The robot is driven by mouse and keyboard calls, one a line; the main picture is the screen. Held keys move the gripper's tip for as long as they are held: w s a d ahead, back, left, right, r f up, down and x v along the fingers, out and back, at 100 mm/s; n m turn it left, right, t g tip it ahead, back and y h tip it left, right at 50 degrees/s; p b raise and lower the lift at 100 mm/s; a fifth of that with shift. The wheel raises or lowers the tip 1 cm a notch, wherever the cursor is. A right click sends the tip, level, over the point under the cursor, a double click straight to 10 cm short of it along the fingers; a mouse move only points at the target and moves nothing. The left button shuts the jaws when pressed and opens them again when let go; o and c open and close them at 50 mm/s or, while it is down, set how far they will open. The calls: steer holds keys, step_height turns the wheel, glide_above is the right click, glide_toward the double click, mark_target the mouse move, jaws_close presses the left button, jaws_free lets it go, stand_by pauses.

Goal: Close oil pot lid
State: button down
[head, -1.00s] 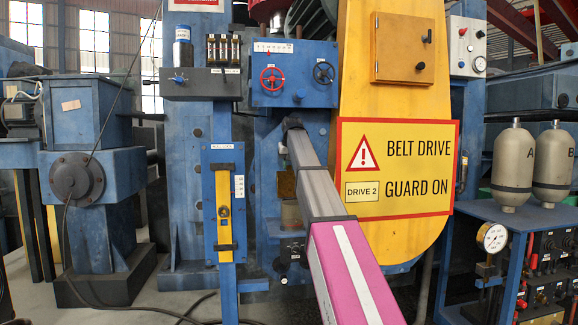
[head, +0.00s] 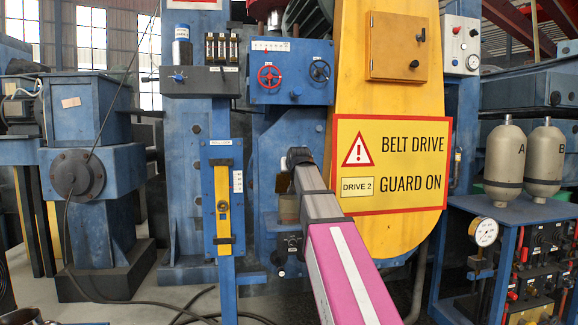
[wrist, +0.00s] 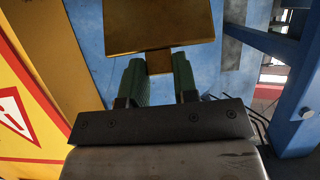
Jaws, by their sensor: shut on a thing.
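In the wrist view, my gripper (wrist: 159,68) has its two green fingers on either side of a narrow brass tab. The tab joins a wide brass plate (wrist: 158,24), which looks like the oil pot lid, just beyond the fingertips. In the head view, my gripper (head: 298,157) is at the far end of my arm, in front of the blue machine. A small brass piece (head: 282,183), probably the same lid, shows beside it. A tan cylinder (head: 288,208), probably the oil pot, stands just below. My arm partly hides both, so the lid's exact angle is unclear.
The yellow belt guard (head: 390,105) with its warning sign (head: 412,150) stands close on the right. A blue panel with red and black handwheels (head: 292,73) is above my gripper.

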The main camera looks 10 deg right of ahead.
steer(key=s+f+t, duration=0.2)
steer(key=s, duration=0.1)
steer(key=shift+f+t, duration=0.3)
steer(key=shift+f, duration=0.05)
step_height(320, 180, down, 10)
steer(key=s+t, duration=0.2)
steer(key=shift+s+r, duration=0.2)
steer(key=shift+s, duration=0.15)
steer(key=shift+f, duration=0.1)
stand_by(0.3)
steer(key=c, duration=0.9)
jaws_free()
steer(key=shift+s, duration=0.15)
